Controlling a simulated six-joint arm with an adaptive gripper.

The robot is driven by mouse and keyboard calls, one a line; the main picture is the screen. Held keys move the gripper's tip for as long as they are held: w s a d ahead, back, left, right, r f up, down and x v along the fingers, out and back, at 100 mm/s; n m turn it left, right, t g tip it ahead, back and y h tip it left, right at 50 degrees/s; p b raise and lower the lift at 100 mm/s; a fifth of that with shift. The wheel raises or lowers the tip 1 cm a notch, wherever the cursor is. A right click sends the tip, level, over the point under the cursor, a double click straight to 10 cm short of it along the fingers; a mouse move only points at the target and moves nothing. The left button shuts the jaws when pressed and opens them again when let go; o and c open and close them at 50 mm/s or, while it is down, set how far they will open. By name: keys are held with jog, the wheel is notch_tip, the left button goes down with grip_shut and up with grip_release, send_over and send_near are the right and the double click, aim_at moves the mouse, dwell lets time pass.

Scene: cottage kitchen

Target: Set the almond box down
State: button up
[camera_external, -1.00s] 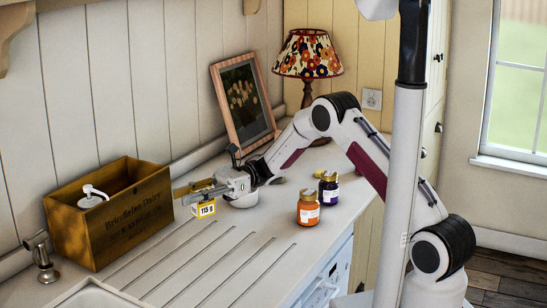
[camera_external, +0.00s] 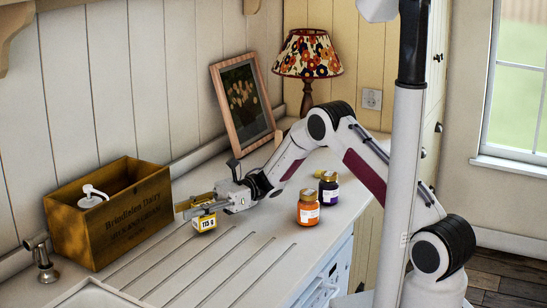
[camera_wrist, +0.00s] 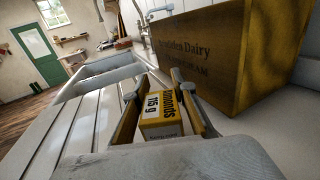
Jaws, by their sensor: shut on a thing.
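The almond box (camera_external: 204,222) is small and yellow with a white label reading 115 g. It is between the fingers of my gripper (camera_external: 196,208), just right of the wooden crate, at or very near the counter top. In the wrist view the almond box (camera_wrist: 158,117) shows between the two fingers of my gripper (camera_wrist: 150,92), its printed side facing the camera. My gripper is shut on it. Whether its underside touches the counter cannot be told.
A wooden dairy crate (camera_external: 120,232) with a white pump bottle (camera_external: 92,196) stands left of my gripper. Orange (camera_external: 308,207) and purple (camera_external: 329,188) jars stand to the right. A framed picture (camera_external: 243,102) and a lamp (camera_external: 308,58) stand behind. The grooved counter (camera_external: 215,265) in front is clear.

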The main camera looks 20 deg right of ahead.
jog(key=shift+f, duration=0.6)
dwell(0.6)
jog(key=o, duration=1.2)
jog(key=shift+o, duration=0.2)
jog(key=shift+r, duration=0.1)
notch_tip(320, 180, up, 10)
